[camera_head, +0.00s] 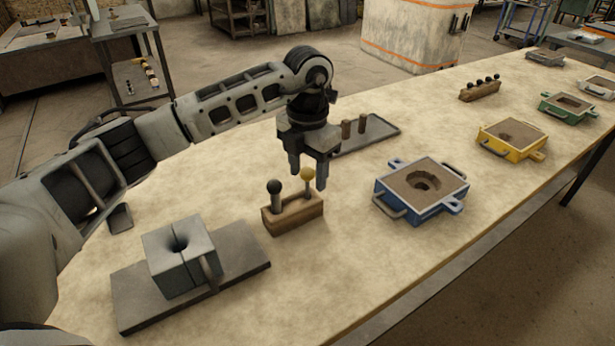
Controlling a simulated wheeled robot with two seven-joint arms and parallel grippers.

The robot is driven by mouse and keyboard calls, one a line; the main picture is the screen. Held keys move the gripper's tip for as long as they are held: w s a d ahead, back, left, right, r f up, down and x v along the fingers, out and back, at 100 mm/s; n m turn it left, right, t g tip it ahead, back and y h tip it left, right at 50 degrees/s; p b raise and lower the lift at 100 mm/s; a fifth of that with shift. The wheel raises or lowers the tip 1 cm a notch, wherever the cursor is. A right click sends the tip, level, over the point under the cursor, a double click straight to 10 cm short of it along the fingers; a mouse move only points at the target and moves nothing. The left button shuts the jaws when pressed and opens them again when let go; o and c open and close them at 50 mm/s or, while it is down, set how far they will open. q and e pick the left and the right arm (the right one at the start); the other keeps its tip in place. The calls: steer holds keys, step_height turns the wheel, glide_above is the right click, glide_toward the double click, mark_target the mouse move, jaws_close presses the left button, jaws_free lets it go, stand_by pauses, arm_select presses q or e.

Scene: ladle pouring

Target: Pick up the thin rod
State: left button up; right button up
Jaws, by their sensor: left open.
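A wooden block (292,213) stands on the table with two upright rods in it. One rod has a dark ball top (274,186) and a thicker-looking shaft. The other rod has a yellow ball top (307,174) and a thinner-looking pale shaft (307,187). My left gripper (309,180) points down over the right end of the block. Its fingers are open, one to each side of the yellow ball in the picture. I see no clear contact with the rod. My right gripper is out of view.
A grey split mould (180,257) on a dark plate stands at front left. A blue sand box (423,187) is to the right, with yellow (512,139) and green (568,106) ones beyond. A grey tray (375,132) with two short pegs lies behind my gripper.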

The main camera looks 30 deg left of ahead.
mark_target(307, 191)
arm_select(q)
steer(key=shift+f, duration=1.3)
steer(key=c, duration=1)
steer(key=shift+o, duration=0.2)
steer(key=shift+r, duration=0.15)
